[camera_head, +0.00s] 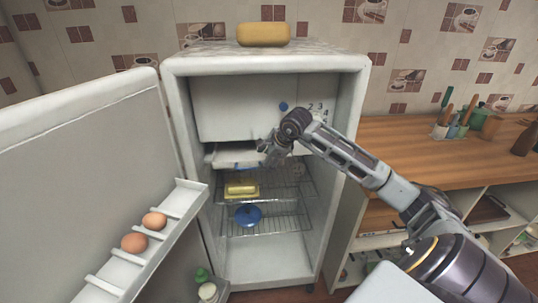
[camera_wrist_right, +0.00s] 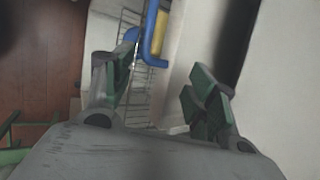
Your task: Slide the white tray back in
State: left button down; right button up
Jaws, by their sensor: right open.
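The fridge (camera_head: 340,120) stands open. The white tray (camera_head: 224,160) is under its freezer box, above the wire shelves, with a blue strip along its front. It appears to stick out a little; how far is hard to judge. My right gripper (camera_head: 268,152) is at the tray's right front and hides that end. In the right wrist view, my right gripper (camera_wrist_right: 165,75) is open, with green pads apart. A blue bar (camera_wrist_right: 151,32), seemingly the tray's front, shows beyond the left finger. Contact cannot be told. My left gripper is out of view.
The open fridge door (camera_head: 80,150) fills the left, with two eggs (camera_head: 134,242) on its rack. A yellow dish (camera_head: 242,189) and a blue lidded pot (camera_head: 248,215) are on wire shelves below the tray. A wooden counter (camera_head: 430,150) lies right.

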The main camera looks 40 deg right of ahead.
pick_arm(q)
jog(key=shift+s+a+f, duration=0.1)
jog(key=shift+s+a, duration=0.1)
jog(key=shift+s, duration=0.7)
pick_arm(e)
jog(key=shift+x, duration=2.25)
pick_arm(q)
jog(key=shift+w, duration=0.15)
pick_arm(e)
jog(key=c, duration=1)
jog(key=o, duration=0.4)
jog(key=c, duration=0.5)
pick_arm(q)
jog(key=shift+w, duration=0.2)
